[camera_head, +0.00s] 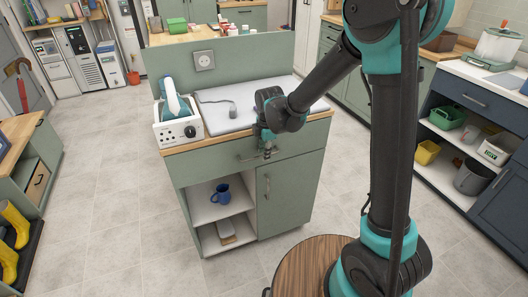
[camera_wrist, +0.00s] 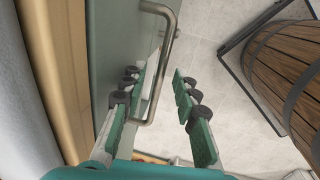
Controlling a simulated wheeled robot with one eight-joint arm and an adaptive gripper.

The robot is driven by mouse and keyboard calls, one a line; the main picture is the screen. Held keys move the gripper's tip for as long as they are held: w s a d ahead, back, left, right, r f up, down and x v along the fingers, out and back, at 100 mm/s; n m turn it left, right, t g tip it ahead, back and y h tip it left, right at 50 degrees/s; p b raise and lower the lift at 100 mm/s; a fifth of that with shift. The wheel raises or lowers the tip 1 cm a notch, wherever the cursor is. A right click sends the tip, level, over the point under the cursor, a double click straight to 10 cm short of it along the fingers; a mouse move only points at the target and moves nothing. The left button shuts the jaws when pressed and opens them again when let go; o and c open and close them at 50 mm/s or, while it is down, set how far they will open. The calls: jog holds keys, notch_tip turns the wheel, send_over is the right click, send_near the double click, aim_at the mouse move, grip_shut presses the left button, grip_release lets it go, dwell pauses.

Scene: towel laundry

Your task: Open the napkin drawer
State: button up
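The drawer front (camera_head: 215,173) is the wide green panel under the wooden top of the island cabinet, and it looks shut. Its metal bar handle (camera_head: 246,159) is partly hidden by my gripper (camera_head: 267,152). In the wrist view the handle (camera_wrist: 166,72) runs down from the top beside the green drawer front (camera_wrist: 108,35). My gripper (camera_wrist: 160,108) is open, with its green, dark-padded fingers apart. The handle's lower part lies between the fingers, close to the left one. I cannot tell whether they touch. Any napkins are hidden.
A steam iron station (camera_head: 178,125) and a grey ironing pad (camera_head: 225,108) are on the cabinet top. A blue mug (camera_head: 220,194) sits on an open shelf below, beside a cabinet door (camera_head: 286,193). A round wooden barrel (camera_head: 302,262) stands in front; floor left is clear.

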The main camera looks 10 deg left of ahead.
grip_shut()
dwell(0.3)
jog(key=shift+s, duration=0.1)
jog(key=s+d, duration=0.6)
jog(key=s, duration=0.4)
jog(key=s+d, duration=0.7)
jog(key=s, duration=0.4)
jog(key=shift+s+d, duration=0.2)
jog(key=shift+s, duration=0.1)
grip_release()
jog(key=shift+r, duration=0.1)
